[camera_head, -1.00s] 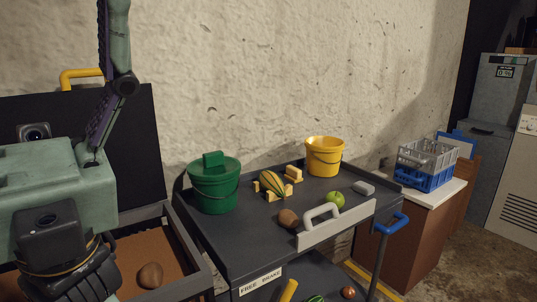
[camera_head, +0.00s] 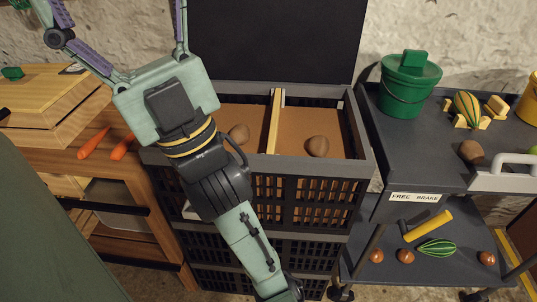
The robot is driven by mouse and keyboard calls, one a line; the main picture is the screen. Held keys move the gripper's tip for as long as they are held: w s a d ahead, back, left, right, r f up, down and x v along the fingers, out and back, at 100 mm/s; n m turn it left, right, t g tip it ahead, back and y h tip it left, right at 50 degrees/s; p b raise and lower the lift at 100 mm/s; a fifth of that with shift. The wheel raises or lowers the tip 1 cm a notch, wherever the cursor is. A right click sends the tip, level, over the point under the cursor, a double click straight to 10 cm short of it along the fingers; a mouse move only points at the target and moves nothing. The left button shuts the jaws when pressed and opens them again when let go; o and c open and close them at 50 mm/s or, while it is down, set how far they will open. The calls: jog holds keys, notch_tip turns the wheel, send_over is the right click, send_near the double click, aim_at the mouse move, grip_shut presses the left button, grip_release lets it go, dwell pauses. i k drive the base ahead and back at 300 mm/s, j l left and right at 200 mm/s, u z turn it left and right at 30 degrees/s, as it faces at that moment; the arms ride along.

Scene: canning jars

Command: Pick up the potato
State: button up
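One potato-like lump (camera_head: 239,133) lies in the left compartment of the dark crate (camera_head: 300,168), close to my arm. A second lump (camera_head: 317,146) lies in its right compartment. A third lump (camera_head: 471,151) is on the grey cart's top at the right. I cannot tell for sure which is the potato. My gripper (camera_head: 118,25) is at the upper left, with its fingers spread wide and pointing up, away from the lumps. It looks empty, but its fingertips are cut off by the top edge.
A wooden divider (camera_head: 274,120) splits the crate, and a dark panel (camera_head: 280,40) rises behind it. Carrots (camera_head: 94,142) lie on a wooden surface at left. The cart (camera_head: 420,160) holds a green bucket (camera_head: 408,88); a yellow-handled hammer (camera_head: 428,226) is on its lower shelf.

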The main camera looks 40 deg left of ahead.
aim_at(471, 151)
jog(key=k+j+u, duration=0.1)
jog(key=u, duration=1)
jog(key=z, duration=1.25)
jog(key=i+l+u, duration=0.1)
jog(key=u, duration=0.2)
jog(key=i+l+u, duration=0.1)
jog(key=u, duration=0.25)
jog(key=i, duration=0.85)
